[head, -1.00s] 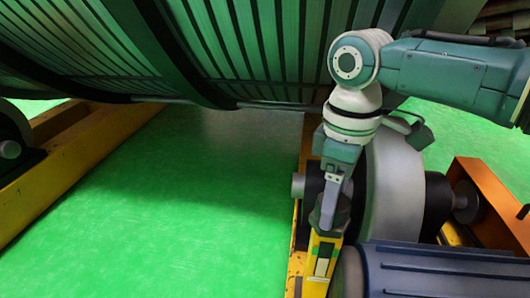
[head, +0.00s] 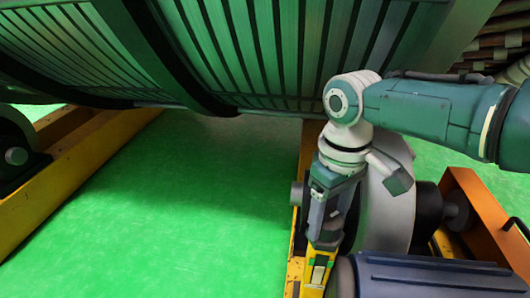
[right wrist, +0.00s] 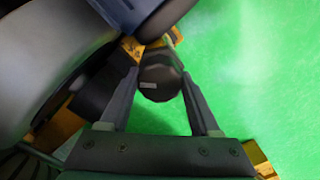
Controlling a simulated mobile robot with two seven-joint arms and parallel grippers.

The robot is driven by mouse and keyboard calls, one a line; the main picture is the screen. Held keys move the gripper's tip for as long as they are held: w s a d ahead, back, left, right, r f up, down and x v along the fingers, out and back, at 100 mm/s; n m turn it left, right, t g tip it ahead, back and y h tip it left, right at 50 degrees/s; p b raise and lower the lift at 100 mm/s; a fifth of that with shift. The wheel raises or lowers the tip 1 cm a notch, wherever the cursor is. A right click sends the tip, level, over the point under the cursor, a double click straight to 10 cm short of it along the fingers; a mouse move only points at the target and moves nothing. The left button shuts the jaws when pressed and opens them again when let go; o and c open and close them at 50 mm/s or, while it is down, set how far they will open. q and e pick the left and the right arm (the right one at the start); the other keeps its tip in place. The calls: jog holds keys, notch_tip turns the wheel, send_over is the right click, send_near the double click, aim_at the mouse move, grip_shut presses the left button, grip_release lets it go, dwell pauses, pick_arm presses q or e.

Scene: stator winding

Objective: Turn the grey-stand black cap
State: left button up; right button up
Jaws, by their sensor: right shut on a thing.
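The black cap (right wrist: 160,80) is a dark, round, faceted piece with a small light mark on its face. In the right wrist view it sits between the two fingers of my right gripper (head: 324,238), with a fingertip against each side. The right gripper points down beside the large grey wheel (head: 385,200), over the yellow frame. In the head view the cap cannot be made out behind the gripper. My left gripper is not in view.
A blue ribbed cylinder (head: 435,278) lies close to the right of the gripper. A large slatted drum (head: 250,50) hangs above. Yellow beams (head: 75,170) run along the left. An orange bracket (head: 480,215) stands at right. The green floor (head: 190,210) between is clear.

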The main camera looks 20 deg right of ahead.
aim_at(329, 218)
jog(key=m+p, duration=0.1)
jog(key=m, duration=0.2)
jog(key=shift+r+m, duration=0.1)
jog(key=shift+m, duration=0.2)
jog(key=shift+m+p, duration=0.5)
jog(key=shift+m, duration=0.9)
jog(key=o, duration=1.4)
notch_tip(329, 218, up, 10)
jog(key=p, duration=0.8)
jog(key=shift+p, duration=0.4)
